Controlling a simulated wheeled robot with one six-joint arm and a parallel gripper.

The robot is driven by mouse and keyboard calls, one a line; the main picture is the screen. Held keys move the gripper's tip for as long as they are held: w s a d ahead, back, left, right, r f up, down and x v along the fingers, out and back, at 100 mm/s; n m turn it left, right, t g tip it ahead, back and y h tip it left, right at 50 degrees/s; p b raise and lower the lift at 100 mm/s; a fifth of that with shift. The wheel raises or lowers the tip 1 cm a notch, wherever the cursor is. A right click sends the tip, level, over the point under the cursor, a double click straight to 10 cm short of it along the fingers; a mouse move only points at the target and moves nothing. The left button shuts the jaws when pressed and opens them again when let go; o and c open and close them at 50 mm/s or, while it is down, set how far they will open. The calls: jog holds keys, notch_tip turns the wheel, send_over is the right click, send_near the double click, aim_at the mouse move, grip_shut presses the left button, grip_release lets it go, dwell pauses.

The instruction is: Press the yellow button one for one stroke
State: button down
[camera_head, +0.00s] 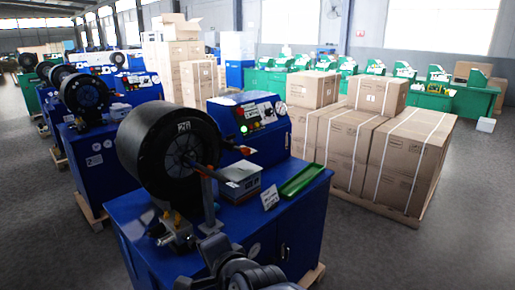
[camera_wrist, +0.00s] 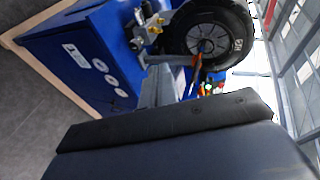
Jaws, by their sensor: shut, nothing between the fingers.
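The blue crimper (camera_head: 230,225) stands in front of me with a large black round head (camera_head: 165,150). Its control panel (camera_head: 250,122) on the right carries a green lit spot, small coloured buttons and a gauge. The yellow button is too small to pick out surely among them. In the wrist view the crimper's blue cabinet (camera_wrist: 85,60) and black head (camera_wrist: 212,38) appear tilted, with small coloured spots below the head. My gripper (camera_wrist: 168,126) fills the bottom of the wrist view as a dark block, shut and empty, apart from the panel.
A grey box (camera_head: 240,185) and a green tray (camera_head: 302,180) lie on the crimper's top. Strapped cartons (camera_head: 365,150) stand on a pallet to the right. More blue machines (camera_head: 95,150) line the left. Grey floor is open at the far right.

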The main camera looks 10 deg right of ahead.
jog(key=w+a+r+m+t+b, duration=0.2)
jog(key=w+a+m+t, duration=0.1)
jog(key=a+m, duration=0.2)
jog(key=w+a+r+m+t+b, duration=0.2)
jog(key=w+a+m+t, duration=0.1)
jog(key=m, duration=0.7)
jog(key=shift+w+a+r+t+b, duration=0.15)
jog(key=shift+a+r+t+b, duration=0.35)
jog(key=shift+a, duration=0.65)
jog(key=shift+f, duration=0.1)
